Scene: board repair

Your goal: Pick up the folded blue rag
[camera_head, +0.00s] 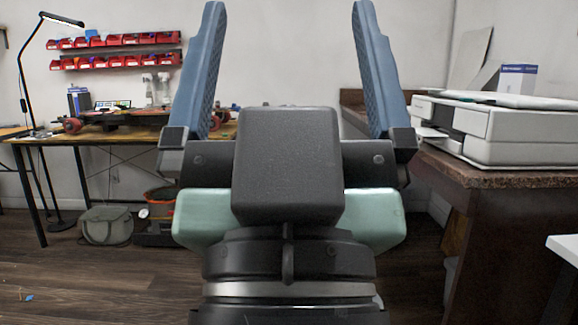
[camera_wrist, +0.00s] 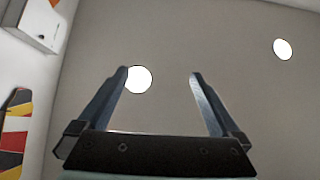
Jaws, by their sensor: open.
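My gripper (camera_head: 288,8) stands raised in front of the camera in the head view, its two blue fingers pointing up and wide apart with nothing between them. It also shows in the wrist view (camera_wrist: 159,73), open and empty against the ceiling. I cannot make out a folded blue rag for certain in either view. A small blue thing (camera_head: 29,297) lies on the floor at the lower left of the head view, too small to identify. My gripper and wrist hide the middle of the room.
A wooden workbench (camera_head: 70,137) with a lamp (camera_head: 60,19) stands at the left. Red bins (camera_head: 112,62) hang above it. A grey bag (camera_head: 106,226) sits below. A printer (camera_head: 490,128) stands on the right counter (camera_head: 480,176). The floor at left front is mostly clear.

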